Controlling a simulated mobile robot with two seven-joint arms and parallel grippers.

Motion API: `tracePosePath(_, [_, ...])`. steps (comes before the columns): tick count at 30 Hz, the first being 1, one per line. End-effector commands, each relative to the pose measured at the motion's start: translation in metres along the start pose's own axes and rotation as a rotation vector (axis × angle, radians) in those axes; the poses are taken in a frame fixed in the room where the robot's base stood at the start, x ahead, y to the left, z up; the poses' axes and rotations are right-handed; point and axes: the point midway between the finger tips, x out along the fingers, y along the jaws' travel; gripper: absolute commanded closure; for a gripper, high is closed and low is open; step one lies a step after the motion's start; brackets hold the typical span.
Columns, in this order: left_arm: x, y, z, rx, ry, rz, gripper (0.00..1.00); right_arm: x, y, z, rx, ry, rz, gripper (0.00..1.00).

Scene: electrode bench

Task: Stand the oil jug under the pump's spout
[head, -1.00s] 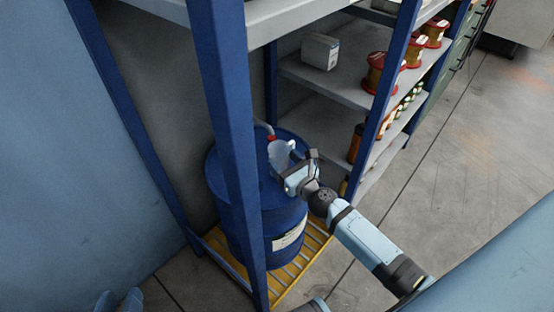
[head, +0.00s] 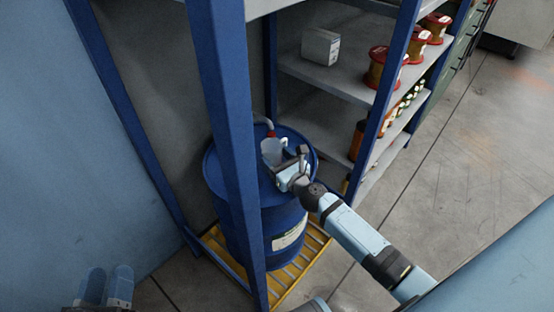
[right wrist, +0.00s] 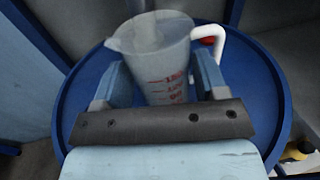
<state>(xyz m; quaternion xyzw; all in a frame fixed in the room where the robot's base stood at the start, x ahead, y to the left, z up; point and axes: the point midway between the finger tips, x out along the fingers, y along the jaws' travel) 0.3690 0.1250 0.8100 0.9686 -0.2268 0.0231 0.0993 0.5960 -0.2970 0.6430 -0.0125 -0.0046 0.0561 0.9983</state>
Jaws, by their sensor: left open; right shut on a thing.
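The oil jug (head: 271,152) is a clear, tapered measuring jug with red marks and a white handle. In the right wrist view the jug (right wrist: 160,65) stands between the fingers of my right gripper (right wrist: 155,82), which is shut on it. The jug is over the top of the blue drum (head: 300,145); I cannot tell whether its base touches the lid. The pump's grey spout with a red part (head: 269,128) shows just behind the jug's rim in the head view. My left gripper (head: 105,286) is open and empty at the lower left, far from the drum.
The drum stands on a yellow slatted pallet (head: 313,247). A blue rack post (head: 232,150) rises in front of the drum's left part. Shelves at the right hold a white box (head: 320,46) and red-ended spools (head: 378,68). The floor at the right is clear.

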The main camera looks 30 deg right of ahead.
Motion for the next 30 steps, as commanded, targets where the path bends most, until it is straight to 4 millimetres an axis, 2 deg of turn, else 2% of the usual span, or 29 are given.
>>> tracePosePath(5, [0.000,0.002,-0.002,-0.003,0.021,0.008,0.57,0.000,0.000,-0.004,0.000,0.000,0.000,0.61])
tracePosePath(6, [0.000,0.002,-0.004,-0.004,0.027,0.010,0.57,0.000,0.000,-0.004,0.000,0.000,0.000,0.32])
tracePosePath(9, [0.000,0.003,-0.005,-0.003,0.026,0.010,0.57,0.000,0.000,-0.003,0.000,0.000,0.000,0.09])
tracePosePath(20, [0.001,0.003,-0.007,0.001,0.018,0.008,0.57,0.000,0.000,0.002,0.000,0.000,0.000,0.08])
tracePosePath(23, [0.000,-0.001,0.002,0.003,-0.005,0.000,0.57,-0.013,0.000,-0.001,0.001,0.002,-0.001,0.08])
tracePosePath(30, [-0.001,0.001,0.003,-0.008,0.020,0.007,0.57,-0.065,0.001,-0.003,0.003,0.002,-0.002,0.08])
